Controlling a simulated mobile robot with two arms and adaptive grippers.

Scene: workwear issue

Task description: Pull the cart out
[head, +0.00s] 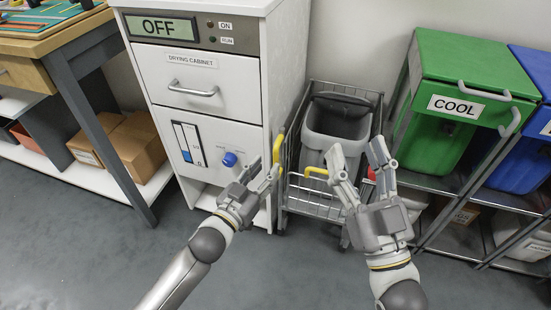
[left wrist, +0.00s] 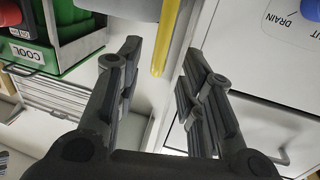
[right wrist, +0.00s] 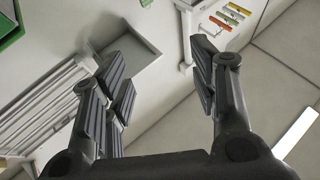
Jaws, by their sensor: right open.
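The cart (head: 313,209) is a grey wire-frame cart holding a grey bin (head: 338,120). It stands between the drying cabinet and the bin rack. My left gripper (head: 264,170) is open and empty in front of the cabinet's edge, close to the left yellow part. In the left wrist view a yellow bar (left wrist: 166,40) lies between and beyond its fingertips. My right gripper (head: 357,153) is open and empty in front of the cart's right side, right of the right yellow part.
The white drying cabinet (head: 235,135), its display reading OFF, stands close left of the cart. A rack with a green COOL bin (head: 455,95) and a blue bin (head: 520,150) stands right. A workbench (head: 60,42) is at left. The grey floor in front is clear.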

